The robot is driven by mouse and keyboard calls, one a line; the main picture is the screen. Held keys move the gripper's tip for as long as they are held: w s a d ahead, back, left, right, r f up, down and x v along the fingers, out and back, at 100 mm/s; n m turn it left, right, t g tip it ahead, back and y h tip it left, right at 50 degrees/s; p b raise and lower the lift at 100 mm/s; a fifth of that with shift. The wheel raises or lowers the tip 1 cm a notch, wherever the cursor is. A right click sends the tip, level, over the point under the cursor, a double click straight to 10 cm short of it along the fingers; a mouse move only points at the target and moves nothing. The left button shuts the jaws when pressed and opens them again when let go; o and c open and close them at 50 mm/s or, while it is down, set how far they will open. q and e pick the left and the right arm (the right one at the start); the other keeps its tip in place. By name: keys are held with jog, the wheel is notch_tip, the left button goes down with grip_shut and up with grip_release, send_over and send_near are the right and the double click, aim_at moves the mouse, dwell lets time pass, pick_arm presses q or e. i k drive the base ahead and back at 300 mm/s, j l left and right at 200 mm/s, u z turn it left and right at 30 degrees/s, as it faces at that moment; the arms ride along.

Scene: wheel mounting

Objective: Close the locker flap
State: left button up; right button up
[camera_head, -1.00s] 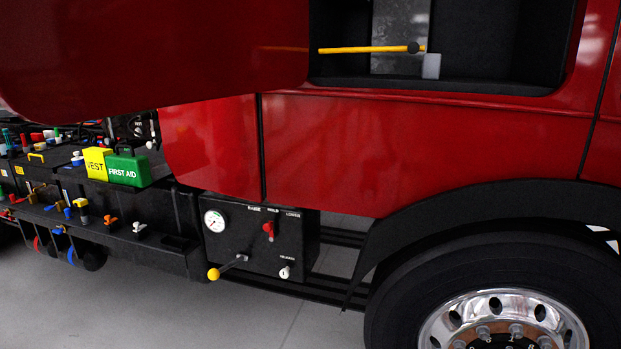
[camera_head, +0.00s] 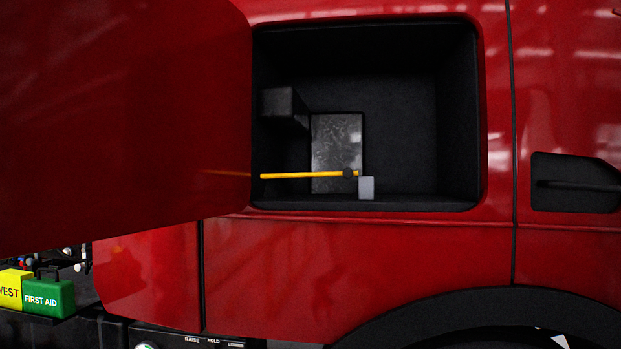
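The locker flap (camera_head: 120,110) is a large red panel at the left, swung open and standing out from the truck's side. The locker (camera_head: 400,110) beside it is an open black recess in the red bodywork. A black box (camera_head: 284,105) sits at the locker's inner left. Neither of my grippers shows in the head view.
A green first aid box (camera_head: 48,296) and a yellow vest pack (camera_head: 12,290) stand at lower left, below the flap. A black recessed handle (camera_head: 575,184) is at the right. The black wheel arch (camera_head: 480,312) curves along the bottom right.

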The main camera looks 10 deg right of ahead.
aim_at(118, 118)
jog(key=i+j+z, duration=0.25)
jog(key=j, duration=0.35)
jog(key=i+j+z, duration=0.25)
jog(key=j, duration=0.35)
jog(key=j+z, duration=0.3)
jog(key=j, duration=0.3)
jog(key=j+z, duration=0.25)
jog(key=j, duration=0.4)
